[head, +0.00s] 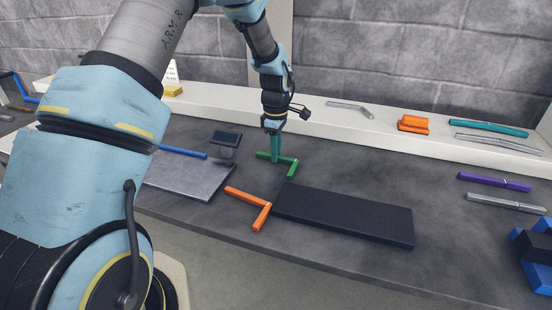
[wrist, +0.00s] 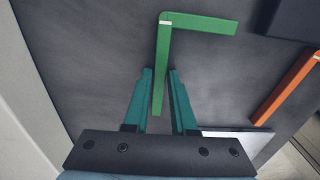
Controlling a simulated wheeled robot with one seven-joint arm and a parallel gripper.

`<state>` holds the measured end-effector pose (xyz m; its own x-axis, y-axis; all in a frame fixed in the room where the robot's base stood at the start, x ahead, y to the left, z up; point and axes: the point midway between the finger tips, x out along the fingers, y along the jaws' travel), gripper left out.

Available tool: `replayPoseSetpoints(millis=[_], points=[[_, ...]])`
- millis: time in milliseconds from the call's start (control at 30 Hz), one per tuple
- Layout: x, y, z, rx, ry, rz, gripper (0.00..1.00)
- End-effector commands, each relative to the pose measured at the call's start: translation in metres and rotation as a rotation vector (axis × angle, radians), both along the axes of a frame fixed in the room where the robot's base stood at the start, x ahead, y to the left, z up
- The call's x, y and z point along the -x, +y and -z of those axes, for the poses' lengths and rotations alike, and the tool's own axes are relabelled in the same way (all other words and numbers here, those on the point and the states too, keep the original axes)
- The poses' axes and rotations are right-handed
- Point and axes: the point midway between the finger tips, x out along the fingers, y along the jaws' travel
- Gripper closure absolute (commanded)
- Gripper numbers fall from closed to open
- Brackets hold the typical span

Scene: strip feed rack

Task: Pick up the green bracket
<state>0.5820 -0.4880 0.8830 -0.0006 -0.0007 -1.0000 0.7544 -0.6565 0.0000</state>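The green bracket (head: 289,164) lies on the dark grey bench top, an L-shaped bar in front of the low white ledge. In the wrist view the bracket (wrist: 201,23) has one leg reaching back between my fingers and the other pointing right. My gripper (head: 276,156) points down at the bracket with teal fingers. In the wrist view my gripper (wrist: 160,76) is open, with a finger on each side of the long leg. The right finger looks very close to the leg; I cannot tell whether it touches.
An orange bracket (head: 253,203) and a black slab (head: 345,213) lie nearer the front edge. A grey plate (head: 190,177), a blue bar (head: 183,152) and a small dark-topped stand (head: 226,139) are to the left. Bare bench lies right of the green bracket.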

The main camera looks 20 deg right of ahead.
Motion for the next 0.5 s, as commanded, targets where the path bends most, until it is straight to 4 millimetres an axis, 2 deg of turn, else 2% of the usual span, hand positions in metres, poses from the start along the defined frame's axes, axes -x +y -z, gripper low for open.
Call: replayPoseSetpoints(millis=[33,200,500], points=[[0.0,0.0,-0.0001,0.0,0.0,0.0,0.82],[0.0,0.0,-0.0002,0.0,0.0,0.0,1.0],[0.0,0.0,-0.0003,0.0,0.0,0.0,1.0]])
